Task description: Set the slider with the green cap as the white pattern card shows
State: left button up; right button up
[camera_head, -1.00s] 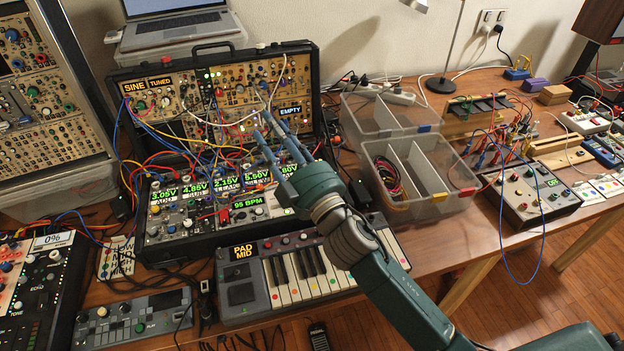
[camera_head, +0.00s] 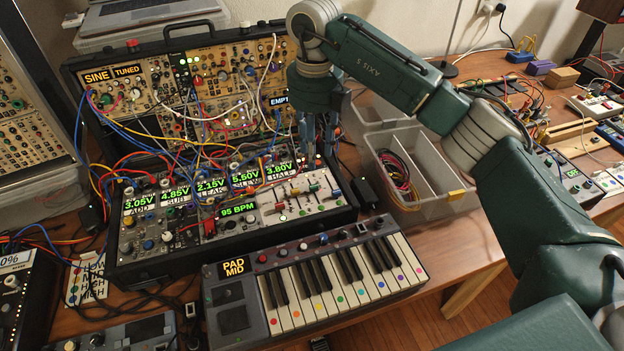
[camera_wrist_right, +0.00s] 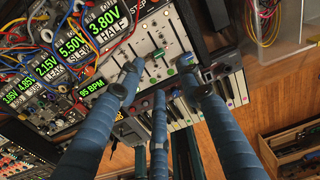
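The slider bank (camera_head: 300,203) is the pale panel at the right end of the lower synth case, with several coloured caps. My right gripper (camera_head: 319,146) points down above the back right of the slider bank. In the right wrist view its fingers (camera_wrist_right: 158,78) are spread, with nothing held between them. I cannot tell whether a fingertip touches a cap. My left gripper is not in view.
Patch cables (camera_head: 190,150) crowd the case left of my gripper. A keyboard (camera_head: 320,280) lies in front. A clear divided bin (camera_head: 428,190) with coiled cables stands right of the case, partly behind my right arm.

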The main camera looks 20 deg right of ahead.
aim_at(314, 186)
notch_tip(314, 186, down, 10)
jog(key=shift+a+r+p, duration=0.1)
jog(key=shift+r+p, duration=0.15)
jog(key=shift+p, duration=0.55)
jog(key=shift+f, duration=0.55)
grip_shut()
